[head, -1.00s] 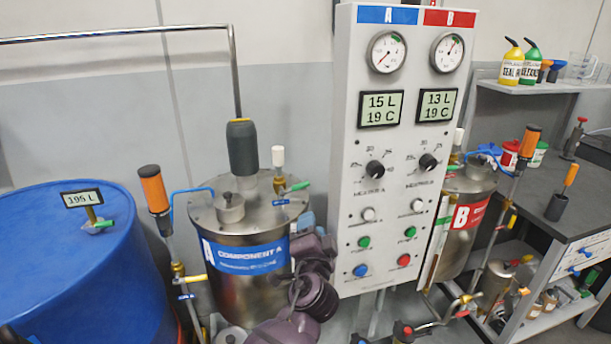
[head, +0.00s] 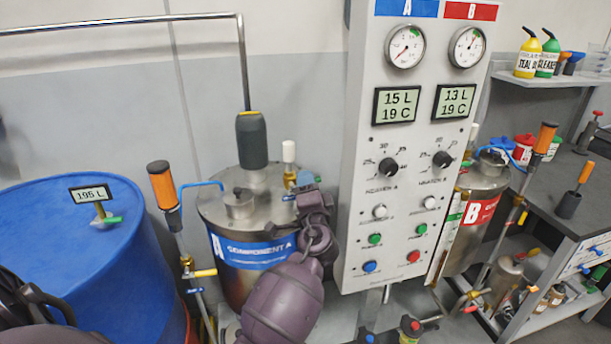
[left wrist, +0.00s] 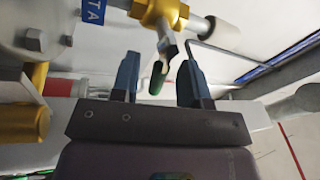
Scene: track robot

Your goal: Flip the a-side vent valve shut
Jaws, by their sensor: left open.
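The A-side vent valve (head: 289,178) stands on the lid of the tank marked COMPONENT A (head: 217,207), under a white cap. My left gripper (head: 306,180) is at the valve's right side and hides most of its handle in the head view. In the left wrist view, the brass valve body (left wrist: 165,12) sits beyond the fingers, and its lever (left wrist: 158,78) with a green end points down between them. The left gripper (left wrist: 158,78) is open, with one blue finger on each side of the lever. Whether either finger touches it I cannot tell. My right gripper is not in view.
The control panel (head: 410,265) stands close to the right of my left gripper. A dark-grey cylinder (head: 252,140) rises from the lid. A blue drum (head: 60,235) is at the left. The B tank (head: 480,210) and a workbench (head: 570,215) are at the right.

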